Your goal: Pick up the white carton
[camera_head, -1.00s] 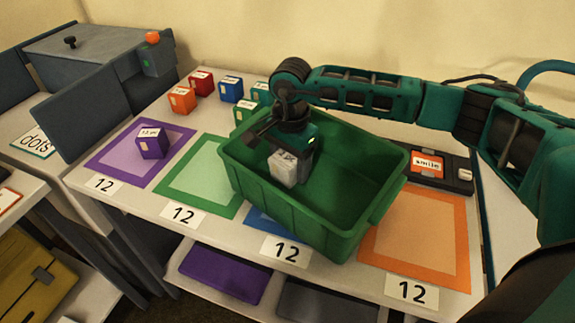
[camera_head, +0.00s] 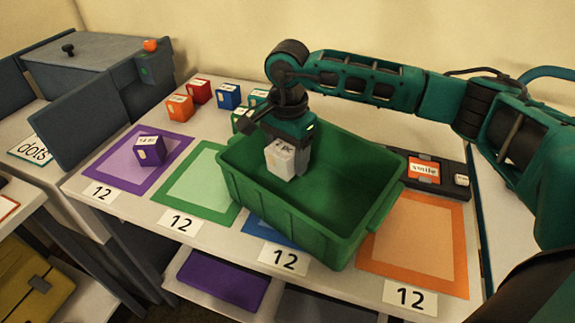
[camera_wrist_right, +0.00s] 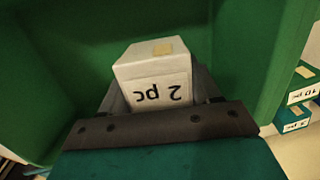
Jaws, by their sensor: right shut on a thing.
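The white carton (camera_head: 280,159) has dark "2 pc" lettering and a small tan patch. My right gripper (camera_head: 291,153) is shut on the white carton, over the left part of the green crate (camera_head: 293,226). In the right wrist view the white carton (camera_wrist_right: 154,76) stands between the fingers of the right gripper (camera_wrist_right: 160,98), with the crate's green walls around it. I cannot tell whether the carton is clear of the crate floor. My left gripper is not in view.
A purple box (camera_head: 149,150) sits on the purple mat. Orange (camera_head: 180,107), red (camera_head: 199,91), blue (camera_head: 228,96) and green boxes stand behind. A black device (camera_head: 437,176) with an orange label lies right of the crate. The orange mat (camera_head: 414,243) is bare.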

